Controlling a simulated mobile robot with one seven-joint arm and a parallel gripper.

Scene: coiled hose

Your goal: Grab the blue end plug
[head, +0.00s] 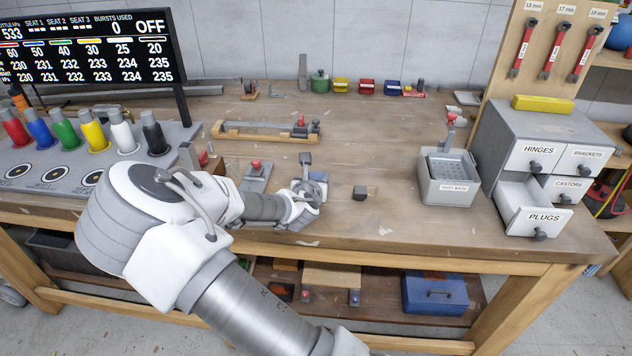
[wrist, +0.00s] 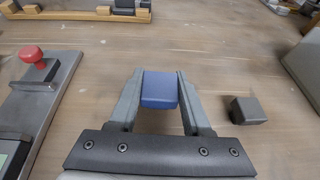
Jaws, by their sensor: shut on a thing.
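In the wrist view, the blue end plug (wrist: 159,90) is a small blue block between the two grey fingers of my gripper (wrist: 160,85). The fingers touch it on both sides, so my gripper is shut on it. In the head view, my gripper (head: 312,185) is over the front part of the workbench, and a bit of the blue end plug (head: 318,176) shows beside it. A dark grey block (wrist: 249,110) lies on the bench to the right of my gripper; it also shows in the head view (head: 360,192). I cannot tell whether the plug touches the bench.
A metal fixture with a red knob (head: 256,170) stands close left of my gripper. A grey bin (head: 449,180) and a drawer cabinet (head: 545,130) with its PLUGS drawer (head: 537,221) pulled out stand at the right. The bench between the dark block and the bin is clear.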

